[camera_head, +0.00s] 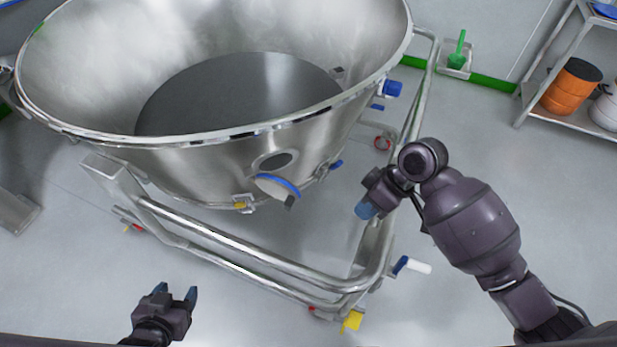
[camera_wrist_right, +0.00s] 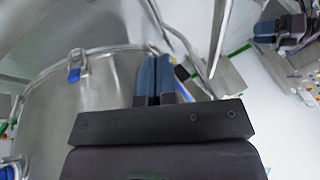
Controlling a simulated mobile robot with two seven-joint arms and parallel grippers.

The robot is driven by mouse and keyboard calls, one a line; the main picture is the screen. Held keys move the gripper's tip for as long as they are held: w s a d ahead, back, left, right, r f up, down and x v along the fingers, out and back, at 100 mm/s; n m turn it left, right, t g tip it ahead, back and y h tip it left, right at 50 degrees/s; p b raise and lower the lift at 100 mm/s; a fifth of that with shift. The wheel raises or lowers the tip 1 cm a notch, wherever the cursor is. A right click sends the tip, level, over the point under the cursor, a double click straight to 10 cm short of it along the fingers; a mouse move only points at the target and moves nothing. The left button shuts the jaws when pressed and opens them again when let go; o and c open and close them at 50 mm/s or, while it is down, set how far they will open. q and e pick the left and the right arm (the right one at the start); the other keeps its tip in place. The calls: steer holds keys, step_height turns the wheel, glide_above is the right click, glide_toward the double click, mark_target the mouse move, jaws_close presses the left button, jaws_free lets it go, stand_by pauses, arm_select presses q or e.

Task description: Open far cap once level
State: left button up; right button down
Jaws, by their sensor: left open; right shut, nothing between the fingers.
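The large steel bowl (camera_head: 215,165) sits in its tubular frame, its rim high around a grey inner floor. A round cap with a blue rim (camera_head: 275,187) hangs open below a dark port (camera_head: 274,160) on the bowl's near side. A blue fitting (camera_head: 392,88) sticks out at the bowl's far right; I cannot tell whether it is the far cap. My right gripper (camera_head: 365,210) is shut and empty beside the frame's right rail; its blue fingers touch in the right wrist view (camera_wrist_right: 160,78). My left gripper (camera_head: 176,291) is open and empty at lower left, apart from the frame.
Steel rails (camera_head: 255,262) run between my left gripper and the bowl. A blue and white handle (camera_head: 412,265) and a yellow caster part (camera_head: 352,321) are at the near right corner. A shelf (camera_head: 590,119) with an orange container (camera_head: 572,87) stands back right. Floor between is clear.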

steer(key=w+a+r+n+g, duration=0.2)
steer(key=w+r+n, duration=0.2)
steer(key=w+r, duration=1.05)
steer(key=b, duration=0.2)
glide_toward(279, 191)
step_height(279, 191, down, 7)
steer(key=d, duration=0.2)
arm_select(q)
steer(key=shift+w+d+f, duration=0.15)
steer(key=shift+f, duration=0.3)
steer(key=shift+w+d+f, duration=0.1)
steer(key=shift+f, duration=0.3)
arm_select(e)
steer(key=shift+s+a+r+y, duration=0.2)
steer(key=shift+s+y, duration=0.1)
steer(key=shift+s, duration=0.05)
arm_select(q)
steer(key=shift+r, duration=0.1)
